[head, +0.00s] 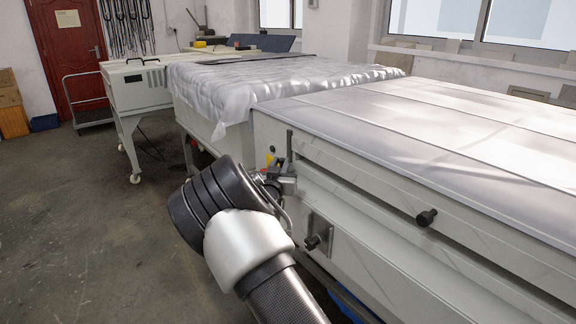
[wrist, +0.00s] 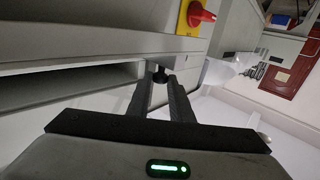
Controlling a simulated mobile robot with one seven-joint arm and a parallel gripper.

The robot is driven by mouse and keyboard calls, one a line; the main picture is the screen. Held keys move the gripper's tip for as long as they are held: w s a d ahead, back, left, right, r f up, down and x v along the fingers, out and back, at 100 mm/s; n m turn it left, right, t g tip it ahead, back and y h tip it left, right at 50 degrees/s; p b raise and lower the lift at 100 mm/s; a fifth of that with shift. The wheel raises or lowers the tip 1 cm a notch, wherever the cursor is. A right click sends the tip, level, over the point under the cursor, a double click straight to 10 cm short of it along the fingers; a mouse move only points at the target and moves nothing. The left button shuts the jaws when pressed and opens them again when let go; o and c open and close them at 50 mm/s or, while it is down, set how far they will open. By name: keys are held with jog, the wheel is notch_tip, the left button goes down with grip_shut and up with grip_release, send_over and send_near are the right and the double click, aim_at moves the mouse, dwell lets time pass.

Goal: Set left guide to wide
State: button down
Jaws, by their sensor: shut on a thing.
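My gripper (wrist: 160,84) is shut on a small black knob (wrist: 159,72), which sits between its fingertips in the wrist view. The knob is at the edge of the grey machine body, beside a long slot (wrist: 70,90). In the head view my gripper (head: 276,183) is at the machine's near left corner, partly hidden by my wrist. The knob it holds cannot be made out there.
A red switch on a yellow plate (wrist: 198,15) is close to the fingers. A lower bracket with a black knob (head: 312,242) is beside my wrist. A cloth-covered table (head: 240,88) stands behind left. The floor (head: 90,220) at left is clear.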

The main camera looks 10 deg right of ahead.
jog(key=shift+w+a+r, duration=0.15)
jog(key=shift+w+a, duration=0.1)
jog(key=shift+w, duration=0.1)
jog(key=c, duration=1.6)
grip_release()
jog(key=p+v, duration=0.2)
jog(key=v, duration=1.5)
jog(key=shift+s+p, duration=0.2)
jog(key=shift+p, duration=0.2)
